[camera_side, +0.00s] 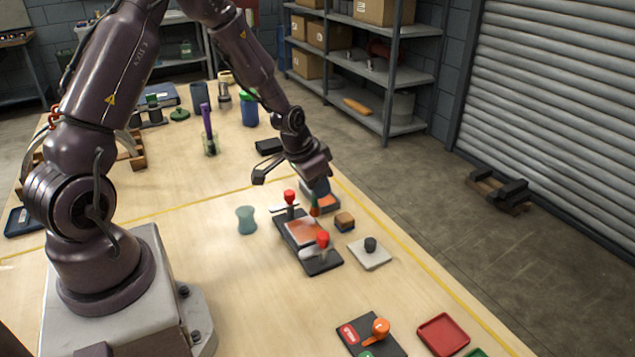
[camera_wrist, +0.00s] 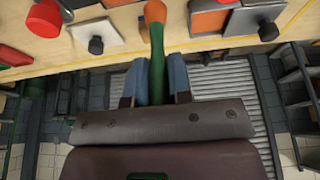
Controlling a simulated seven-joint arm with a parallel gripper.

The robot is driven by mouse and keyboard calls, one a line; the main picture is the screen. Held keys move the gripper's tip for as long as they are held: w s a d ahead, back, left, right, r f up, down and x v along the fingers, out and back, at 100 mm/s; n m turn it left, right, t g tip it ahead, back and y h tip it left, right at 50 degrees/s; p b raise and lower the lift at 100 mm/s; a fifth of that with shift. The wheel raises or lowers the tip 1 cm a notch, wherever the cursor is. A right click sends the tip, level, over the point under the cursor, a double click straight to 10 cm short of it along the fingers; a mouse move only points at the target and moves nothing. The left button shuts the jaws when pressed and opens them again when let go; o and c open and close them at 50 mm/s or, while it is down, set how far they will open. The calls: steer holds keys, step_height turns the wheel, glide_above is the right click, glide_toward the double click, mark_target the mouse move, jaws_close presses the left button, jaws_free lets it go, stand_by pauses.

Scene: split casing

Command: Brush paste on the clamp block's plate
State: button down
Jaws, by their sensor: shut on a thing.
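The clamp block (camera_side: 320,266) is a dark base on the table with two red-knobbed clamps (camera_side: 290,197). An orange-brown plate (camera_side: 302,233) lies on it between them. My gripper (camera_side: 315,186) is shut on a brush with a green handle (camera_wrist: 156,70) and an orange end (camera_wrist: 155,12). In the side view, the brush's orange end (camera_side: 315,211) points down near the far end of the clamp block. I cannot tell whether it touches anything. One red knob (camera_wrist: 45,18) shows at the wrist view's upper left; the plate is not clearly visible there.
A small brown block (camera_side: 345,221) and a pale plate with a black knob (camera_side: 370,257) are to the right. A teal spool-shaped piece (camera_side: 246,220) stands left.

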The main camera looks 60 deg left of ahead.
steer(key=shift+f, duration=0.7)
steer(key=shift+s, duration=0.15)
steer(key=shift+s, duration=1.75)
steer(key=shift+w, duration=1.9)
steer(key=shift+r, duration=3)
steer(key=shift+r, duration=1.5)
